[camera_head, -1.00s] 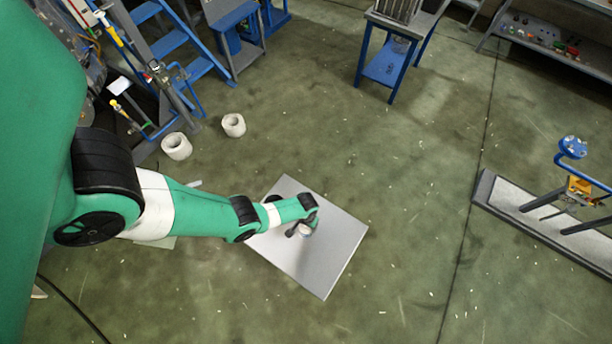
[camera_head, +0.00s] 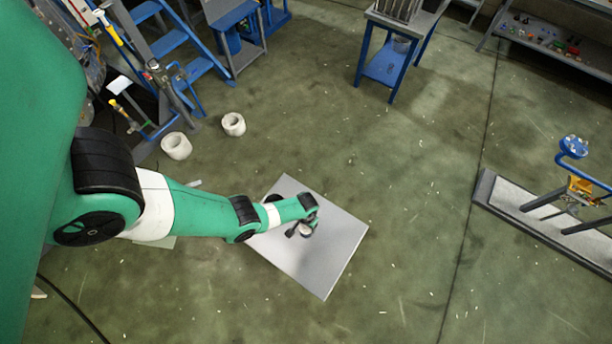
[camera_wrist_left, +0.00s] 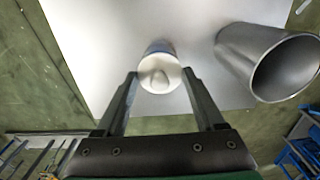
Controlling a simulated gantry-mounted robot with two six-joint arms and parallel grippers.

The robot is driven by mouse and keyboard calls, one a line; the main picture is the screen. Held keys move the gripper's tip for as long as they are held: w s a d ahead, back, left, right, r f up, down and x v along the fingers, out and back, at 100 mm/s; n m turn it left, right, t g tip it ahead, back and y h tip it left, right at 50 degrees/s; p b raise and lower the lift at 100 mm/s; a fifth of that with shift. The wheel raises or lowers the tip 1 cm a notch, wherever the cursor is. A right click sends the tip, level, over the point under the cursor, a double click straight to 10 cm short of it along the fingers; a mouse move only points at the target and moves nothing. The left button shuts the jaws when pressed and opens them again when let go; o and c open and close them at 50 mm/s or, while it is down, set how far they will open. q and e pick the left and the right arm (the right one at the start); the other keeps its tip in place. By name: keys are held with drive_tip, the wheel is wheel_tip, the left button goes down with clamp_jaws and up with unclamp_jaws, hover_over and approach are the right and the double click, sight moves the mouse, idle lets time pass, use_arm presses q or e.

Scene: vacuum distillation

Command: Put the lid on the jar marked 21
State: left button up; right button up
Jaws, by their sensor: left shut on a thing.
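My left gripper (camera_head: 302,229) is over the grey-white board and also shows in the left wrist view (camera_wrist_left: 159,76). Its two dark fingers are shut on a white round lid (camera_wrist_left: 160,74), one finger at each side. The lid also shows small in the head view (camera_head: 306,231). Directly beyond the lid, a narrow bluish-grey part of a jar (camera_wrist_left: 160,46) shows; the lid hides most of it. I cannot tell whether lid and jar touch. No number 21 is readable. My right gripper is not in view.
An open metal cylinder (camera_wrist_left: 238,50) stands on the board (camera_head: 335,250), close right of the gripper in the wrist view. Two white rings (camera_head: 176,146) (camera_head: 233,125) are on the floor. Blue steps (camera_head: 185,45) stand at upper left.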

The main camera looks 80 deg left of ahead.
use_arm(q)
drive_tip(key=shift+f, duration=0.2)
idle(0.4)
idle(0.3)
drive_tip(key=o, duration=1.3)
